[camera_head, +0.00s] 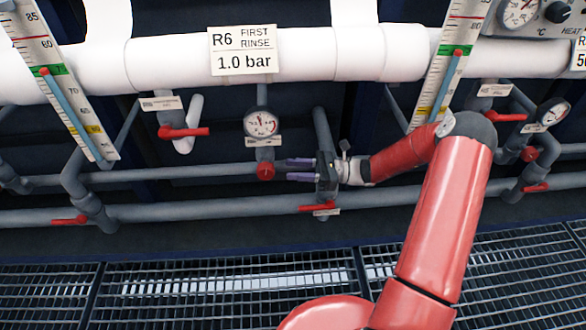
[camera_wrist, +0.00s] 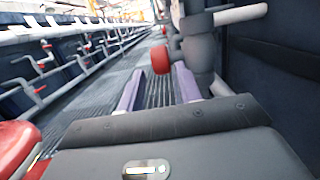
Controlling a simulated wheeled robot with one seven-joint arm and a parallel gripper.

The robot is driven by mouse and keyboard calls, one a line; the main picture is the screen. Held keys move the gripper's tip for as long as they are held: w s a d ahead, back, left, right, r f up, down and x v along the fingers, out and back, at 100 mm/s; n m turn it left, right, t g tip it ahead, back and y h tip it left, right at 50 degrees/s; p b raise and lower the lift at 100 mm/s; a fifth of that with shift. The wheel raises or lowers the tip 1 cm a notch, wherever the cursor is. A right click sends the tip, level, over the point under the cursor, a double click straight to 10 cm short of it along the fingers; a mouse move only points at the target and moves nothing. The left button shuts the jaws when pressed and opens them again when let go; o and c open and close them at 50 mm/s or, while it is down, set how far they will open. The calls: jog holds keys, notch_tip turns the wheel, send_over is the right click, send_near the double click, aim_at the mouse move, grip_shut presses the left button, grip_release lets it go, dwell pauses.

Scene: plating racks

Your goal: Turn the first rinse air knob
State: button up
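The first rinse air knob (camera_head: 265,171) is a round red knob on the grey pipe, below the gauge (camera_head: 261,123) and the R6 FIRST RINSE sign (camera_head: 243,50). My gripper (camera_head: 287,169) is just right of the knob, its two purple fingers apart and pointing left at it. In the wrist view the knob (camera_wrist: 160,59) appears just beyond the fingertips, lined up with the gap between them. My gripper (camera_wrist: 159,72) is open and holds nothing. The frames do not clearly show any contact with the knob.
A red lever valve (camera_head: 318,207) sits just below my gripper, and another red lever (camera_head: 184,132) is at upper left. Grey pipes run behind and below my gripper. A thermometer board (camera_head: 445,70) stands at upper right. Grating (camera_head: 230,290) covers the floor.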

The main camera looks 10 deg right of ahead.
aim_at(266, 170)
jog(key=shift+a+r+h+p, duration=0.25)
jog(key=shift+r+h+p, duration=0.45)
jog(key=shift+p, duration=0.5)
jog(key=a, duration=0.8)
jog(key=shift+w+f, duration=0.15)
jog(key=shift+f, duration=0.25)
jog(key=c, duration=0.7)
jog(key=shift+d+f+b, duration=0.1)
jog(key=shift+f+b, duration=0.05)
jog(key=shift+b, duration=0.15)
jog(key=shift+y, duration=0.6)
jog(key=o, duration=0.7)
